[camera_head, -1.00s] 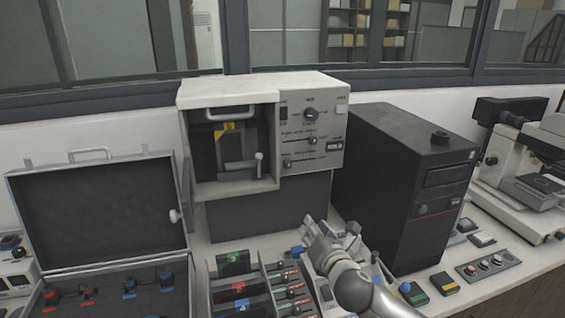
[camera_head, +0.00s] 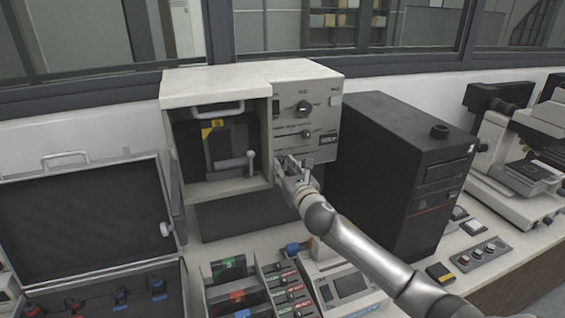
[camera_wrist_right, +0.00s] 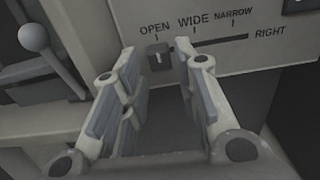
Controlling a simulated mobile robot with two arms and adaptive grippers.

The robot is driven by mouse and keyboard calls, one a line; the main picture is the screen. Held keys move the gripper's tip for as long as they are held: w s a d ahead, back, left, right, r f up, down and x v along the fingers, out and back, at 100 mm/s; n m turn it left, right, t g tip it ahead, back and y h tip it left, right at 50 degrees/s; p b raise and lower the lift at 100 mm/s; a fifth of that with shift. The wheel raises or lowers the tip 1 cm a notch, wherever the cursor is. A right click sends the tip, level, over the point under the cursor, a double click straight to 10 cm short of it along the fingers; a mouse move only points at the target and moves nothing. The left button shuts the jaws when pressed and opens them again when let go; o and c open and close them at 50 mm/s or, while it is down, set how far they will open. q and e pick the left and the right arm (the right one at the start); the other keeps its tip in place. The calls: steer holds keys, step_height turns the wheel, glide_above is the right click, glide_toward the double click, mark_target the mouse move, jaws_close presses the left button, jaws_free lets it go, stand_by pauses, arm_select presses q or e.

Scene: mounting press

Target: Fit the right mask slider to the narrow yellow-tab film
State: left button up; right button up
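The mounting press (camera_head: 215,88) stands at the back. Its bay holds a dark film piece with a yellow tab (camera_head: 212,124); the tab's lettering is too small to read. In the right wrist view the right mask slider (camera_wrist_right: 158,57) is a small dark knob at the left end of its slot, under the OPEN mark. WIDE and NARROW marks lie to its right. My right gripper (camera_head: 292,166) is at the lower part of the press's panel. In the wrist view its fingers (camera_wrist_right: 160,72) are open, one on each side of the knob. My left gripper is not in view.
A ball-ended lever (camera_head: 250,156) stands at the bay's right, left of my fingers in the wrist view. Another slider (camera_head: 306,134) sits higher on the panel. A black computer tower (camera_head: 395,165) is close on the right. An open case (camera_head: 80,225) stands left.

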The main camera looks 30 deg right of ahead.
steer(key=shift+w+d+r, duration=0.15)
steer(key=shift+w+d, duration=0.05)
steer(key=shift+w, duration=0.8)
steer(key=shift+s, duration=0.1)
steer(key=shift+c, duration=0.2)
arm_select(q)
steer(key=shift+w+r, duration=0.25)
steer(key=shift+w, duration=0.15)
arm_select(e)
jaws_close()
